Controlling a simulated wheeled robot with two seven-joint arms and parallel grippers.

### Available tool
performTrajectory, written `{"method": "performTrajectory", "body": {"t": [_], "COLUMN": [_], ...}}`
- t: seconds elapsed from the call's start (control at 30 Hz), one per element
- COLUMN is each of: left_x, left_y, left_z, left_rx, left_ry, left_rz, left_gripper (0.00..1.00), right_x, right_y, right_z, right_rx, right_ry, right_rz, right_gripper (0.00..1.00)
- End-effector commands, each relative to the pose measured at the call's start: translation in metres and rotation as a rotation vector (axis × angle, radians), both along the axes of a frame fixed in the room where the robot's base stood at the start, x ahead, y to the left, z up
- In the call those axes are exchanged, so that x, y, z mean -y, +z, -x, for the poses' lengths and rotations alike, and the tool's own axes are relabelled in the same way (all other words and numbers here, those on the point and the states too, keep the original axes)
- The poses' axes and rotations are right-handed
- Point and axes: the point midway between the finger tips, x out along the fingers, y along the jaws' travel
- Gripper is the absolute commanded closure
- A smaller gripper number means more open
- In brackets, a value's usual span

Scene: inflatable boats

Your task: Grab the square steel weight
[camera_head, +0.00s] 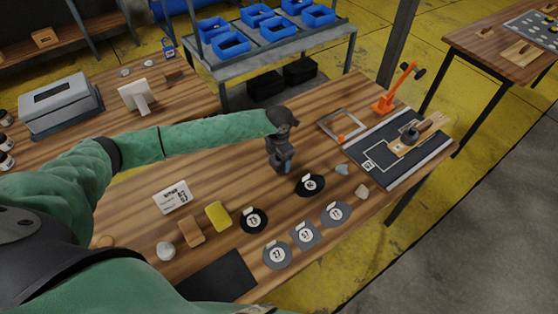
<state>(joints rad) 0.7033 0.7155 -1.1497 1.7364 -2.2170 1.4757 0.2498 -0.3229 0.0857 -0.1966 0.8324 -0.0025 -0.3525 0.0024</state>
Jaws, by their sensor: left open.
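The square steel weight is most likely the grey, square-looking piece (304,236) with a round white label, in the front row on the wooden table. It sits between two round grey weights, one at its lower left (277,255) and one at its upper right (336,214). My left gripper (284,170) points down above the table, behind the weights and apart from the square one. It is open, and I see nothing held in it. My right gripper is out of the picture.
Two black discs (254,221) (310,185) lie behind the grey row. A yellow block (218,216), a wooden block (191,232) and a white card (172,197) stand to the left.

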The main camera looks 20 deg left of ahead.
Motion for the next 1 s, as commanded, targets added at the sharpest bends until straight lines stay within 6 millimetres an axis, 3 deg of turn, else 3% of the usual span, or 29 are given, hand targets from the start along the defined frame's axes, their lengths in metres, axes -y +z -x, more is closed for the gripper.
{"method": "performTrajectory", "body": {"t": [0.03,0.43,0.87,1.0], "left_x": [0.000,0.000,0.000,0.000], "left_y": [0.000,0.000,0.005,0.014], "left_z": [0.000,0.000,-0.001,-0.002], "left_rx": [0.000,0.000,0.002,0.004], "left_ry": [0.000,0.001,0.000,0.001], "left_rz": [0.000,0.000,0.000,0.001], "left_gripper": [0.24,1.00,1.00,1.00], "right_x": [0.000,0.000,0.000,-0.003], "right_y": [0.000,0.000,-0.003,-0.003], "right_z": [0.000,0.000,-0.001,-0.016], "right_rx": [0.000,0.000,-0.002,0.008], "right_ry": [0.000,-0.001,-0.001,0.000], "right_rz": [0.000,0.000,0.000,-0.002], "right_gripper": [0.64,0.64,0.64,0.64]}}
